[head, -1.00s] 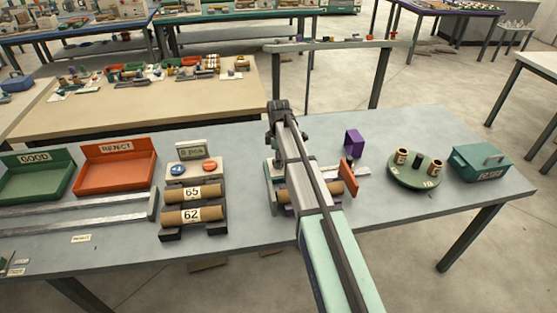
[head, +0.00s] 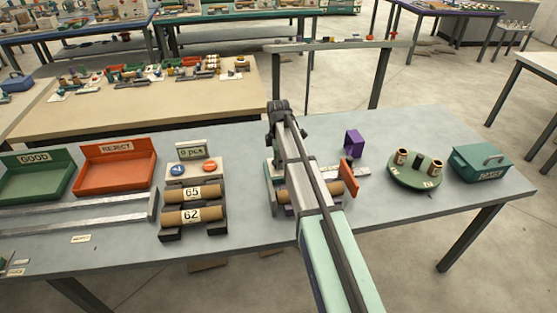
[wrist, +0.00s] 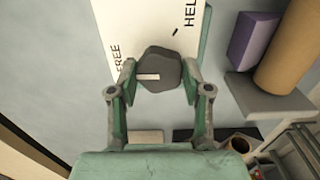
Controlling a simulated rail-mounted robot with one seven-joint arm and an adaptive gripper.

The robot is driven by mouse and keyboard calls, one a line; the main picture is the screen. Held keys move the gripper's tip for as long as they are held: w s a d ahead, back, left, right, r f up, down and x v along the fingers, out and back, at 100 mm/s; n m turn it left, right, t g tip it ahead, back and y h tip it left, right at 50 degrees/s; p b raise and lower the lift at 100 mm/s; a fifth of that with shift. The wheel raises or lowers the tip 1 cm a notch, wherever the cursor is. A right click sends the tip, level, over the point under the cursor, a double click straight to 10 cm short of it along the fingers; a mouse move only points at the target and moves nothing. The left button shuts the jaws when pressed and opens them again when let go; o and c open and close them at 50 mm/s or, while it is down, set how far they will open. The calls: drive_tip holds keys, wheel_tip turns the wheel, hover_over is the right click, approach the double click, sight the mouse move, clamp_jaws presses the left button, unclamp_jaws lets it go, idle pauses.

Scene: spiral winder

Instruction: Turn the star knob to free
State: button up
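The star knob (wrist: 160,67) is a dark, many-sided knob in the middle of the wrist view. A short pale mark on its face points left. It sits over a white label plate (wrist: 143,25), with FREE printed at the left and HELD, partly cut off, at the upper right. My gripper (wrist: 160,77) has its green fingers on either side of the knob, and both tips seem to touch it. In the head view my arm covers the knob and my gripper, at the winder (head: 276,170).
In the wrist view a purple block (wrist: 250,38) and a cardboard tube (wrist: 292,50) stand to the right. On the bench, an orange plate (head: 349,177) and a green turntable (head: 415,176) are right of my arm. A roll rack (head: 185,232) stands left.

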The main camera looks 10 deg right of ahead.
drive_tip(key=shift+o, duration=1)
drive_tip(key=shift+r, duration=0.1)
wheel_tip(320, 180, up, 12)
drive_tip(key=shift+d, duration=0.1)
